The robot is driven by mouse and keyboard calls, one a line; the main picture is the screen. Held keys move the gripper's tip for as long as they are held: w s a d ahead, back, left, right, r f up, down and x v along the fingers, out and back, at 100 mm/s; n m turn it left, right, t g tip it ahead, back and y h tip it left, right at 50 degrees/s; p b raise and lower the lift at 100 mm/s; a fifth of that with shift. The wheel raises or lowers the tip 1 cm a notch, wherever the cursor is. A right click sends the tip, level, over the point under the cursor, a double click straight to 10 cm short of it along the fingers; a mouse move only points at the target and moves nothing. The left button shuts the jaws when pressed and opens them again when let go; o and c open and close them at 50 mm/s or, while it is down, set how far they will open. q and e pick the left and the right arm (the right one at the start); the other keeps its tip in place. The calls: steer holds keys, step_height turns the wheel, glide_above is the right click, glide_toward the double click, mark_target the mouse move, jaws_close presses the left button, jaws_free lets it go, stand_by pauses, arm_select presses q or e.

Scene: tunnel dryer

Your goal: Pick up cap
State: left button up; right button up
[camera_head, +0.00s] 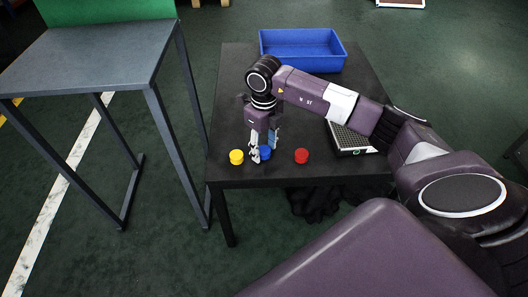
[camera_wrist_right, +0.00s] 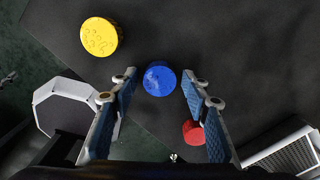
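Three round caps lie on the black table (camera_head: 285,172). The yellow cap (camera_head: 236,157) is at the left, the blue cap (camera_head: 265,153) in the middle and the red cap (camera_head: 301,156) at the right. My right gripper (camera_head: 260,157) points down at the blue cap. In the right wrist view the blue cap (camera_wrist_right: 159,79) shows between the open fingertips (camera_wrist_right: 158,80), with gaps on both sides. The yellow cap (camera_wrist_right: 101,36) is up and left there. The red cap (camera_wrist_right: 194,132) is partly hidden by the right finger. My left gripper is not in view.
A blue bin (camera_head: 302,62) stands at the back of the table. A taller grey table (camera_head: 85,60) stands to the left. The table's front edge is close to the caps.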

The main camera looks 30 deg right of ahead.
steer(key=c, duration=0.6)
